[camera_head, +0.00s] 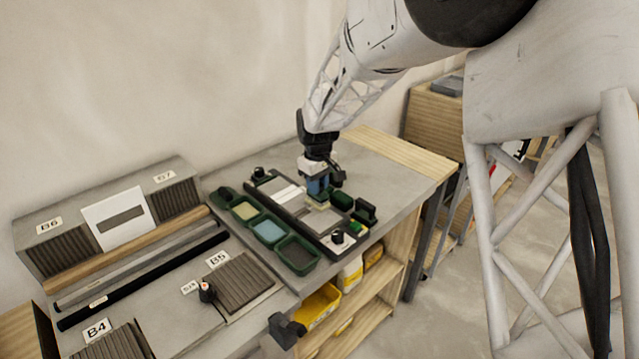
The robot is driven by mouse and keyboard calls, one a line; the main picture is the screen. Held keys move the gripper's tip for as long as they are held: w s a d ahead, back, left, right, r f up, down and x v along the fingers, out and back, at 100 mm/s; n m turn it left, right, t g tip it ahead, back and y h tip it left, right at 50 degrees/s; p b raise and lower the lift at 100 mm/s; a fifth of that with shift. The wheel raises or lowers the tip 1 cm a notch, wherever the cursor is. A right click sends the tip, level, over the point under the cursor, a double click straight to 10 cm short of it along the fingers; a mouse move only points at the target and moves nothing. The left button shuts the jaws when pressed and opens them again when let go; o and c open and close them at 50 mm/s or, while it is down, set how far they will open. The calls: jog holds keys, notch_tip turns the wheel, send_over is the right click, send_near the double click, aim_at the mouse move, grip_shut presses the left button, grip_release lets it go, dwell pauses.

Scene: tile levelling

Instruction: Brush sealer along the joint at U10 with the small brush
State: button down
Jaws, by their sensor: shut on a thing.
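My gripper (318,188) is at the end of the arm, pointing down over the dark tray (322,240) on the grey bench. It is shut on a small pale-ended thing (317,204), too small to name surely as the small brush. The thing's lower end is close above or touching a grey slab in the tray; I cannot tell which. The U10 label and its joint cannot be made out; the gripper hides part of the tray.
Green bins with yellow (244,211), blue (268,231) and dark (297,254) contents stand left of the tray. Dark green blocks (365,211) stand to its right. A ribbed panel marked B5 (238,282) lies at front left. The bench's right back corner is clear.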

jog(key=shift+s+a, duration=0.5)
jog(key=shift+s+a, duration=0.1)
jog(key=shift+a, duration=0.05)
jog(key=shift+s+a, duration=0.65)
jog(key=shift+s, duration=0.05)
jog(key=shift+w+d, duration=0.15)
dwell(0.3)
jog(key=shift+w+d, duration=0.65)
jog(key=shift+w+d, duration=0.15)
jog(key=shift+w+d+f, duration=0.2)
jog(key=shift+w+d, duration=0.4)
jog(key=shift+d, duration=0.05)
dwell(0.3)
